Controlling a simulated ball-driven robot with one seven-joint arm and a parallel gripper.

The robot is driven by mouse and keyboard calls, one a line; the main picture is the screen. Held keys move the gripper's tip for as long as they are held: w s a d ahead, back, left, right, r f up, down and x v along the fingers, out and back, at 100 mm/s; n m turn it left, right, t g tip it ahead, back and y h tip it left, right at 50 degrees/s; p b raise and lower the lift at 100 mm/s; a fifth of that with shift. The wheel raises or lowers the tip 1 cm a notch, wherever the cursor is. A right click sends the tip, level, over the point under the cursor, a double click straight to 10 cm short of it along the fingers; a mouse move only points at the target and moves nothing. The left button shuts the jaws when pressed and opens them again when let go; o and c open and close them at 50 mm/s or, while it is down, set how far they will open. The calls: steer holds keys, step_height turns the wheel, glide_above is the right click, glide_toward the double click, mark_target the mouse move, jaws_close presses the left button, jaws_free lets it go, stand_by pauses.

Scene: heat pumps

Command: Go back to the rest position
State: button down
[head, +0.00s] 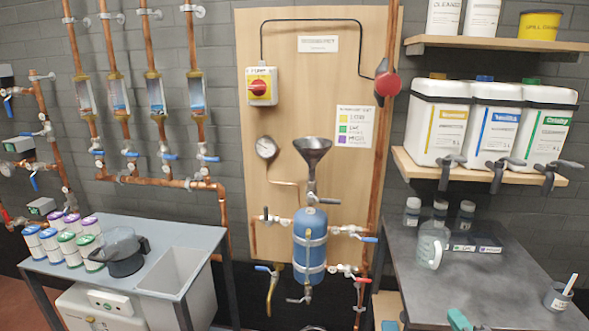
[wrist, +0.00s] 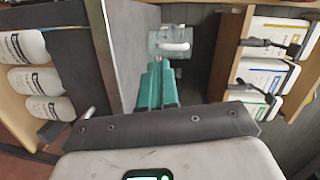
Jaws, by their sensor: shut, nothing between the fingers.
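My gripper (wrist: 157,88) shows in the wrist view with its two teal fingers together and nothing between them. In the head view only its teal tip (head: 460,320) shows at the bottom edge, in front of the grey right-hand table (head: 440,290). A clear jug with a pale handle (head: 432,245) stands on that table; it also shows in the wrist view (wrist: 170,42), beyond the fingertips. I cannot tell the exact gap between the fingertips and the jug. Most of my arm is out of the head view.
Three jerrycans with taps (head: 492,125) sit on a shelf (head: 400,165) above the table. Small bottles (head: 466,215) stand behind the jug, and a cup (head: 558,296) is at right. A blue tank (head: 309,245) hangs on the wooden panel.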

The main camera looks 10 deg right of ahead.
steer(key=s+a+f+n+g+y, duration=0.2)
steer(key=s+a+f+n+g, duration=0.25)
steer(key=s+a+f, duration=0.2)
steer(key=s+a+f+n+g+y, duration=0.1)
steer(key=s+a+f+n+g, duration=0.4)
steer(key=s, duration=0.3)
steer(key=s+a+n+g, duration=0.1)
steer(key=s+n+g, duration=0.2)
steer(key=s, duration=0.6)
steer(key=s+a+f+n+g, duration=0.1)
steer(key=s+n+g, duration=0.2)
steer(key=s, duration=0.7)
steer(key=shift+s+a+f+n+h, duration=0.25)
steer(key=shift+n+h, duration=0.15)
steer(key=shift+n, duration=0.65)
